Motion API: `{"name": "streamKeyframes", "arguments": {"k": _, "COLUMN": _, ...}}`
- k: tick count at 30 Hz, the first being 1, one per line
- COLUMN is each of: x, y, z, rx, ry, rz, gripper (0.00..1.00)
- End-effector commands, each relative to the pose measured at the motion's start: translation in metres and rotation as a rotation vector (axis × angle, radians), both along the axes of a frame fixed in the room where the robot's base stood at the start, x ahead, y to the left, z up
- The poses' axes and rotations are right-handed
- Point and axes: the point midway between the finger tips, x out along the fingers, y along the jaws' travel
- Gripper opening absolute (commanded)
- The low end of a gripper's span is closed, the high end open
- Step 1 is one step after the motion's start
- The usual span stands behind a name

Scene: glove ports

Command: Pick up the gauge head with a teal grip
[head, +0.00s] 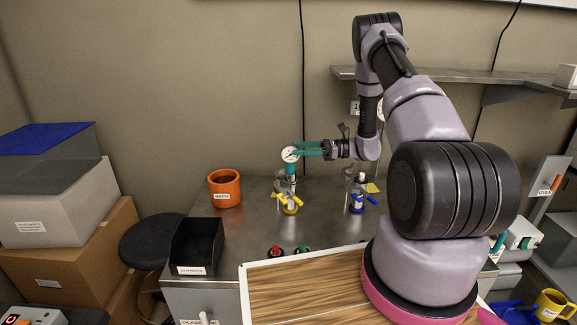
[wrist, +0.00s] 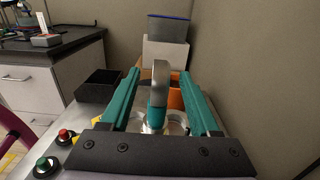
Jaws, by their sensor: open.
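The gauge head (head: 290,155) has a round white dial and a teal grip (head: 291,171) below it. It stands upright on a silver fitting with yellow handles (head: 290,203) on the metal bench. My gripper (head: 296,149) is open, its teal fingers level and reaching left to the dial. In the wrist view the gauge head (wrist: 161,82) shows edge-on between the open fingers of my gripper (wrist: 160,75), with a visible gap on each side. Its teal grip (wrist: 157,116) is lower between them. The gripper's front bar hides the fitting's lower part.
A second fitting with blue handles (head: 361,203) stands to the right. An orange pot (head: 225,188) and a black open bin (head: 197,246) are to the left. Red (head: 276,251) and green (head: 304,249) knobs sit near the front. A metal shelf (head: 450,80) is behind my arm.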

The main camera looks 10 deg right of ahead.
Motion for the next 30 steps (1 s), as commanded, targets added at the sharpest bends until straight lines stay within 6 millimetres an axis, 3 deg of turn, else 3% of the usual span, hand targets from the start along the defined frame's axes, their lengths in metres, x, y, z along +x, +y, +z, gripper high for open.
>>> {"name": "streamKeyframes", "arguments": {"k": 15, "x": 0.012, "y": 0.059, "z": -0.003, "rx": -0.002, "ry": 0.001, "rz": 0.004, "gripper": 0.62}}
{"name": "streamKeyframes", "arguments": {"k": 25, "x": 0.014, "y": 0.065, "z": -0.002, "rx": 0.0, "ry": 0.001, "rz": 0.0, "gripper": 0.62}}
{"name": "streamKeyframes", "arguments": {"k": 30, "x": 0.014, "y": 0.065, "z": -0.002, "rx": 0.0, "ry": 0.0, "rz": 0.0, "gripper": 0.0}}
